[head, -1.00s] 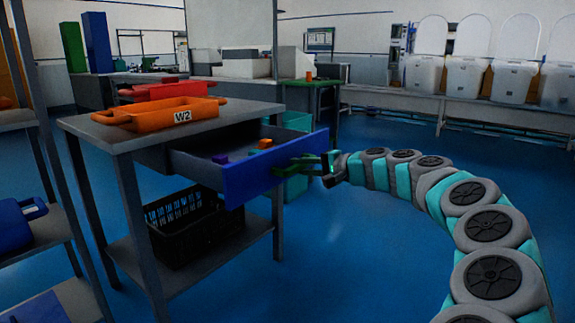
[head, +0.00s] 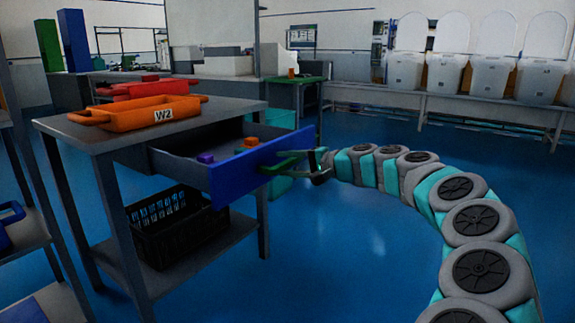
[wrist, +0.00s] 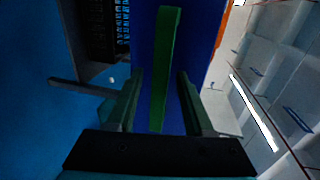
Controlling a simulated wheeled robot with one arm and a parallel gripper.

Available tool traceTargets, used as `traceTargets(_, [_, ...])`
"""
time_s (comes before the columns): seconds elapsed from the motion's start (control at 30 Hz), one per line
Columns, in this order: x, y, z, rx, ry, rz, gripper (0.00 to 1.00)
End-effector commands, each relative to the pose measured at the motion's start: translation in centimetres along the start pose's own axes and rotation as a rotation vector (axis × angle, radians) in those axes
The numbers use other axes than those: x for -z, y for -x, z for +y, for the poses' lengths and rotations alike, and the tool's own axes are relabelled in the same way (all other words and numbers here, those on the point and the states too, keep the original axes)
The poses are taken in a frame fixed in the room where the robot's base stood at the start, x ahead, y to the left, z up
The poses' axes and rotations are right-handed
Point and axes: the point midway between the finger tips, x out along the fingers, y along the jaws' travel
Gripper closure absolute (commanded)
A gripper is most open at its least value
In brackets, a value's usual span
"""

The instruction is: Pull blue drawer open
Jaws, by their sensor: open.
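The blue drawer (head: 245,172) stands pulled out from under the grey worktable's top in the head view. Its blue front also shows in the wrist view (wrist: 202,60). A green handle (wrist: 168,60) runs along that front. My gripper (head: 290,162) is at the drawer front in the head view. In the wrist view my gripper (wrist: 160,74) is open, with one finger on each side of the handle and visible gaps between. A purple block (head: 206,157) and an orange block (head: 251,142) lie inside the drawer.
An orange tray marked W2 (head: 150,115) and a red tray (head: 140,90) sit on the worktable (head: 236,112). A black crate (head: 180,232) stands on its lower shelf. Open blue floor (head: 350,240) lies right of the table. Shelving (head: 40,250) stands at left.

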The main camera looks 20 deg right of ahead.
Motion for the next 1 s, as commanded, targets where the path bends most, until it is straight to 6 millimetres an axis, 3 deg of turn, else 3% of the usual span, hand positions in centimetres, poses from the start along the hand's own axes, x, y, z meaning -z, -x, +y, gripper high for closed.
traceTargets(0.17, [0.0, 0.5, -0.1, 0.001, 0.0, 0.001, 0.48])
traceTargets(0.63, [0.1, 7.1, 0.0, 0.0, 0.0, 0.002, 0.48])
traceTargets(1.0, [0.0, 7.8, 0.0, 0.0, 0.0, 0.0, 0.48])
